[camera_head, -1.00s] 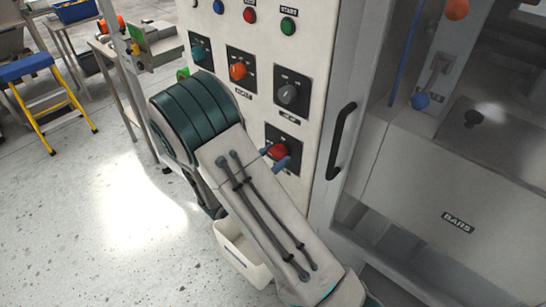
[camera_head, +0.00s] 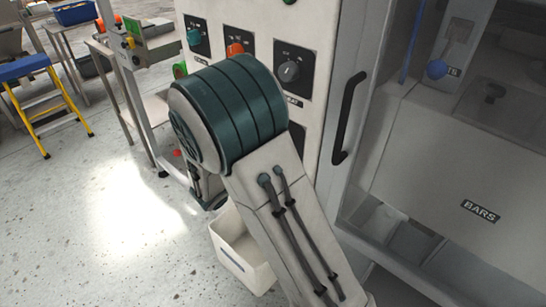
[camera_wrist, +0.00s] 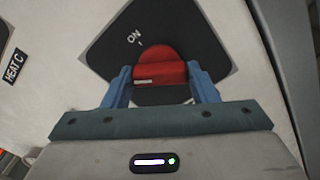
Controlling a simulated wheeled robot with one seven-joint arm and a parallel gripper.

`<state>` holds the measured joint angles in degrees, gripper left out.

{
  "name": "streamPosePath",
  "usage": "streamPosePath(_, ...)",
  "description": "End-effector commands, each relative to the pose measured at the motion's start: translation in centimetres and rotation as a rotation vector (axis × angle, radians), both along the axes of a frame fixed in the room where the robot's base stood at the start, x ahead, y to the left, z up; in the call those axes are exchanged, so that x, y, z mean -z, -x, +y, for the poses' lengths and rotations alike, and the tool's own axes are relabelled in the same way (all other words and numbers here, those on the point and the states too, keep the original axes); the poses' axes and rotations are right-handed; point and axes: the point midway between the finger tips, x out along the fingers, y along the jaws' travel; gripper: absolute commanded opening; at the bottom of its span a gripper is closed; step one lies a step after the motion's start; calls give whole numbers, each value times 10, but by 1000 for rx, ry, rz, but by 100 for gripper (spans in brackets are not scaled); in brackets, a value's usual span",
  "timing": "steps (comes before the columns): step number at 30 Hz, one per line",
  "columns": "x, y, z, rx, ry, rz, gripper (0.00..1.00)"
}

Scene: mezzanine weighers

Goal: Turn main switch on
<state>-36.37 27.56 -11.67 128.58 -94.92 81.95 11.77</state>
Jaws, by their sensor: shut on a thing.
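The main switch is a red rotary knob (camera_wrist: 156,58) on a black diamond-shaped plate (camera_wrist: 202,42) in the wrist view. A white "ON" label (camera_wrist: 134,38) with a short tick is printed on the plate, above and left of the knob. A pale mark shows on the knob's lower left. My gripper (camera_wrist: 159,72) has its two blue fingers on either side of the knob and is shut on it. In the head view my arm covers the main switch and the gripper.
A black door handle (camera_head: 348,118) stands right of the panel. A white bin (camera_head: 228,243) sits below my arm.

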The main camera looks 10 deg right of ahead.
Motion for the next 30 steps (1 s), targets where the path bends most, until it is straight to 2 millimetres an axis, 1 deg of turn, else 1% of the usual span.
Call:
streamPosePath(1, 7, 0, 0, -1, -27, -41, 30)
streamPosePath(18, 8, 0, -1, 1, -324, -488, 30)
streamPosePath(30, 5, 0, -1, 2, -478, -716, 30)
